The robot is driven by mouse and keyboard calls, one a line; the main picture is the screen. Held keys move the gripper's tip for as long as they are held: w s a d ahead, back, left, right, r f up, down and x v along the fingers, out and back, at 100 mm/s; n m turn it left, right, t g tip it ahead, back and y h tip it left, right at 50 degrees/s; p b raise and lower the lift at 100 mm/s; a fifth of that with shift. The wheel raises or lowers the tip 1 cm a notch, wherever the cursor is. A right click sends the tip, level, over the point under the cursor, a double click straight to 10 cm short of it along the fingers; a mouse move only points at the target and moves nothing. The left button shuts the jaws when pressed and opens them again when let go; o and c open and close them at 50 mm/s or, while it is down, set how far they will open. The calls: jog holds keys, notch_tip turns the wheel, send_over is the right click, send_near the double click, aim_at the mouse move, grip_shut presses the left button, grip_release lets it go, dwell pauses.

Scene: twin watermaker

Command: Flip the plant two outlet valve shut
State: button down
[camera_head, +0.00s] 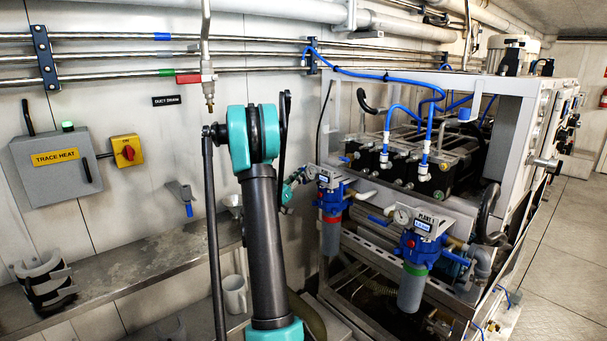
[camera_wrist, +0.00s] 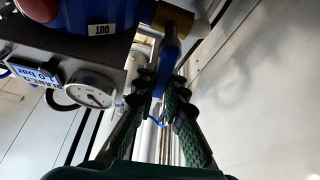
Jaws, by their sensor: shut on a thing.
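In the wrist view a blue valve lever (camera_wrist: 167,62) hangs from a brass-coloured fitting (camera_wrist: 176,16), beside a blue housing marked OUT (camera_wrist: 102,30). My gripper (camera_wrist: 165,90) is shut on the lever, one dark green finger on each side. In the head view my gripper (camera_head: 292,187) is at the left filter unit (camera_head: 331,205), partly behind my arm. The lever there is too small and covered to make out.
A round gauge (camera_wrist: 90,95) and a small display (camera_wrist: 38,76) are close to the fingers in the wrist view. The right filter unit, labelled PLANT 1 (camera_head: 424,221), stands nearby. A shelf (camera_head: 130,265) runs along the wall at left. Floor at right is clear.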

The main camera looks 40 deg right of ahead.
jog(key=c, duration=1.6)
grip_release()
jog(key=shift+o, duration=0.2)
